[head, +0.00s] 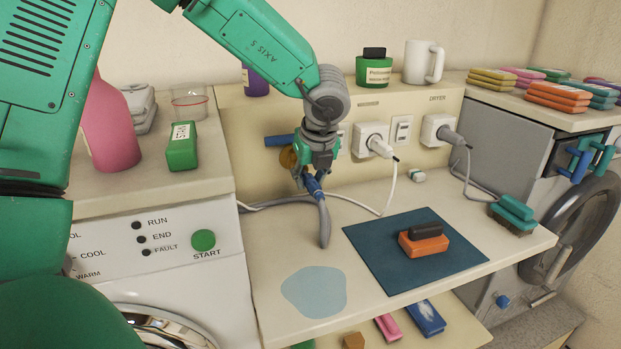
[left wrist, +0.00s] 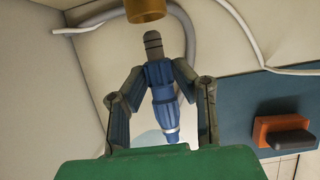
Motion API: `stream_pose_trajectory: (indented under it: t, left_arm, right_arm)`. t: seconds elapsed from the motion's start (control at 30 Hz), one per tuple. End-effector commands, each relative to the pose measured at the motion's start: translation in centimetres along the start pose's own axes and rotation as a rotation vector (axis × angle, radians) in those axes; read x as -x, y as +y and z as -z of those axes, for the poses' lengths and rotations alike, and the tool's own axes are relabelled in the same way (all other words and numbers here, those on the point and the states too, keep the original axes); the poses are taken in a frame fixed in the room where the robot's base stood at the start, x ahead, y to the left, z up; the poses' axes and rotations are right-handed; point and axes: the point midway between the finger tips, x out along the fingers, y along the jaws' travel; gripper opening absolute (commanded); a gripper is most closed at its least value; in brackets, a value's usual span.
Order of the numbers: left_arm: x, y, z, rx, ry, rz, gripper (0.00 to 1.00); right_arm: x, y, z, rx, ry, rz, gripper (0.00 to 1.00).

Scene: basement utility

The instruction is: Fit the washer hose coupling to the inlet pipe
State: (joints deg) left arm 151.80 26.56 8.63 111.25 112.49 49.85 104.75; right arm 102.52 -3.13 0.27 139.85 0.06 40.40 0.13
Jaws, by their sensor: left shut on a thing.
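My left gripper (head: 314,182) is shut on the blue hose coupling (head: 314,188), just above the counter. The grey hose (head: 325,228) hangs from it and bends down to the counter. In the left wrist view, the blue coupling (left wrist: 160,88) lies between the two fingers (left wrist: 160,100), with a dark ribbed end pointing up the picture. The brass inlet pipe (head: 288,158) comes out of the back panel beside my wrist, partly hidden by it. In the left wrist view its brass end (left wrist: 146,10) is beyond the ribbed end, with a gap between them.
A blue valve handle (head: 279,140) is above the pipe. A blue mat (head: 385,270) with an orange brush (head: 423,245) and a pale blue patch (head: 315,291) are on the counter. A teal brush (head: 514,210) lies at right.

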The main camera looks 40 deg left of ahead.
Motion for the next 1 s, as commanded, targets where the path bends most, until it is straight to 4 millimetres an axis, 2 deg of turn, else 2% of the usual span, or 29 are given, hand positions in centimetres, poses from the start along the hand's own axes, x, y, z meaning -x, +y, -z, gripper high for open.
stream_pose_trajectory:
  t: [0.27,1.0]
  left_arm:
    - [-0.1,0.0,-0.1,0.0,0.0,0.0,0.0]
    - [-0.8,0.0,-2.2,0.001,0.0,0.0,0.0]
  right_arm:
    - [0.1,0.0,0.0,0.0,0.0,0.0,0.4]
    - [1.1,0.0,0.1,0.0,0.0,0.0,0.4]
